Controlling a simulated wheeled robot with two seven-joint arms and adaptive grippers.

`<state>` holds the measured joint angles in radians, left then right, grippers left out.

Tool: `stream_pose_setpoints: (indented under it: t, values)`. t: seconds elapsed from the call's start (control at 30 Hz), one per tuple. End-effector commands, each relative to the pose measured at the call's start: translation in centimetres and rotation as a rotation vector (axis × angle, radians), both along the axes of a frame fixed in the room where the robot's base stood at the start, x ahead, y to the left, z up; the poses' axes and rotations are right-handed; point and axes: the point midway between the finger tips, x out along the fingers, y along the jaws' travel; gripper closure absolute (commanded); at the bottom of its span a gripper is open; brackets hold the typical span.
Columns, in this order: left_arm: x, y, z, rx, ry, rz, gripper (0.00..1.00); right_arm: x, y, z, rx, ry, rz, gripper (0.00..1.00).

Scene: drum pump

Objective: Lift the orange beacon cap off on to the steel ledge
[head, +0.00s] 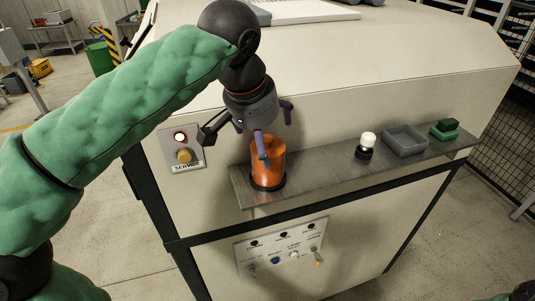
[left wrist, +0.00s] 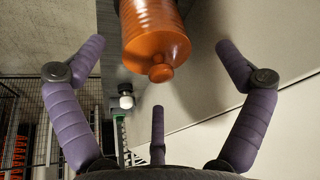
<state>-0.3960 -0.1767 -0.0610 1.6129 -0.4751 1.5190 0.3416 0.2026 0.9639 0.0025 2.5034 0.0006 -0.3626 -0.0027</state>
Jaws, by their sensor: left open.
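The orange beacon cap (head: 267,168) stands upright on a dark round base at the left end of the steel ledge (head: 318,174). In the left wrist view the cap (left wrist: 152,36) is ribbed, with a round knob on its end. My left gripper (head: 262,136) is right above the cap in the head view, with one purple finger in front of it. In the left wrist view my left gripper (left wrist: 158,75) has its fingers spread wide, with the cap between and beyond them. The fingers appear apart from the cap. My right gripper is not in view.
A service panel (head: 182,148) is on the wall at left. A switch panel (head: 284,248) is below the ledge.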

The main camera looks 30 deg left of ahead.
Motion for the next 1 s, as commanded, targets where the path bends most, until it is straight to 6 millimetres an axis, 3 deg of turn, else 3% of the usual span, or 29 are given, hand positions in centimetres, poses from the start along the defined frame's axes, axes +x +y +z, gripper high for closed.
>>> stream_pose_setpoints:
  t: [0.23, 0.57, 0.7, 0.77, 1.0]
  values:
    - [1.1, -0.1, -3.1, 0.000, 0.002, 0.001, 0.00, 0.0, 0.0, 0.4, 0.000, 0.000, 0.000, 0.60]
    - [1.3, -0.1, -3.7, 0.000, 0.000, 0.000, 0.00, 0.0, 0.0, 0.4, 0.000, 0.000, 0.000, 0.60]
    - [1.3, -0.1, -3.7, 0.000, 0.000, 0.000, 0.40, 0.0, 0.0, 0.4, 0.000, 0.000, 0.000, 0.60]
    - [1.4, -0.1, -3.7, 0.000, -0.001, 0.000, 0.54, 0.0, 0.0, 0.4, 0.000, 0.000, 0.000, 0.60]
    - [1.4, -0.1, -3.7, 0.001, -0.002, 0.000, 0.56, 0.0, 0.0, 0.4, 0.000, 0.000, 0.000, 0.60]
